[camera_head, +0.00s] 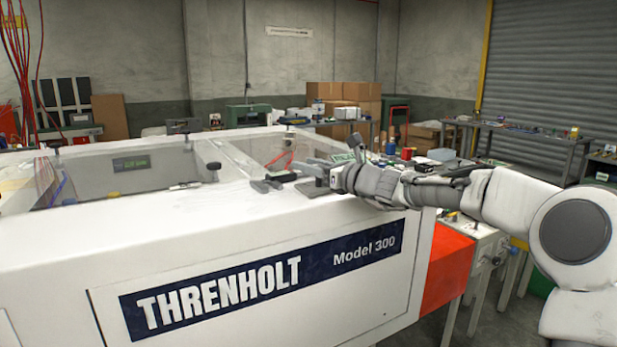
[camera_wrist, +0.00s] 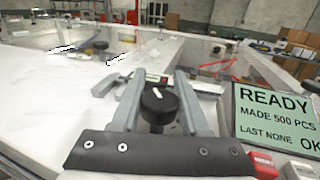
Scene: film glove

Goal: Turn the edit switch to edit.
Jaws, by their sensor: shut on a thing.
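A round black switch knob (camera_wrist: 158,106) with a short white pointer line stands between the two grey fingers of my gripper (camera_wrist: 158,82) in the wrist view. The fingers are shut on the knob's sides. The pointer tilts slightly left of straight up in that view. A small label plate (camera_wrist: 155,77) lies just beyond the knob; its words are too small to read. In the head view, my gripper (camera_head: 318,170) is over the white machine's top near its right end, and the knob cannot be made out there.
A display (camera_wrist: 275,115) reading "READY, MADE 500 PCS, LAST NONE, OK" stands right of my gripper, with a red part (camera_wrist: 262,164) below it. The white THRENHOLT machine (camera_head: 110,238) has an open-looking well at left. Cluttered benches (camera_head: 520,132) stand behind.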

